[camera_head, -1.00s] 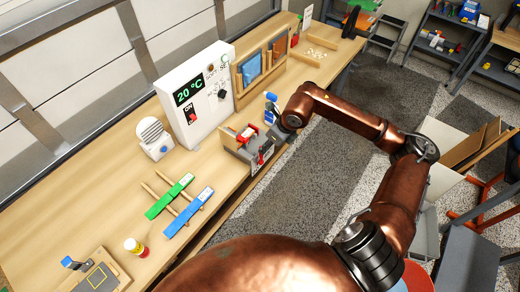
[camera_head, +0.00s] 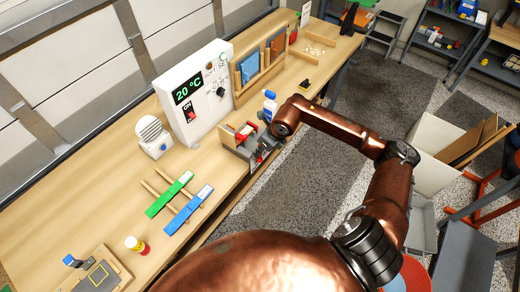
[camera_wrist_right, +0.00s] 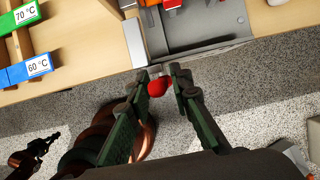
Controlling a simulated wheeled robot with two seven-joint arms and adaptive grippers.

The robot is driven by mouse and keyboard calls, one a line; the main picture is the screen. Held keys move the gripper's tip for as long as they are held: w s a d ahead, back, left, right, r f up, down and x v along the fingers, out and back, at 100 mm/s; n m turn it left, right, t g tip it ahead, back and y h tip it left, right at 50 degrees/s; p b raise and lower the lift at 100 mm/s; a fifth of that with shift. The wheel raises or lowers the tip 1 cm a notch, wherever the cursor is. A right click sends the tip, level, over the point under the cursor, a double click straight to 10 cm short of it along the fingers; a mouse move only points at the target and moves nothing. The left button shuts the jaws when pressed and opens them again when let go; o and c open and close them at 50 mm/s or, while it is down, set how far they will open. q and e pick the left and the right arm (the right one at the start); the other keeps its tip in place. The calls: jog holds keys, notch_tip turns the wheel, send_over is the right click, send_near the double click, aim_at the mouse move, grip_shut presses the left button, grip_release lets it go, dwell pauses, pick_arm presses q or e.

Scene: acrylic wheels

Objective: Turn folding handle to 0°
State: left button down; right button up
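The grey folding device (camera_head: 236,146) with red parts sits at the bench's front edge. In the right wrist view its grey bed (camera_wrist_right: 190,22) is at the top. A red knob (camera_wrist_right: 157,88), apparently the folding handle's, shows between the fingertips of my right gripper (camera_wrist_right: 160,75). The fingers are apart with a visible gap beside the knob, so I see no firm grip. In the head view my right gripper (camera_head: 266,146) is at the device's right side, and the handle is mostly hidden there. The handle's angle cannot be read. My left gripper is not in view.
A white heater box (camera_head: 199,92) reading 20 °C stands behind the device. A blue-and-white bottle (camera_head: 269,106) stands close to my right wrist. Green (camera_head: 168,196) and blue (camera_head: 187,212) bars lie left. Floor in front of the bench is open.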

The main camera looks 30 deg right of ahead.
grip_shut()
dwell(0.5)
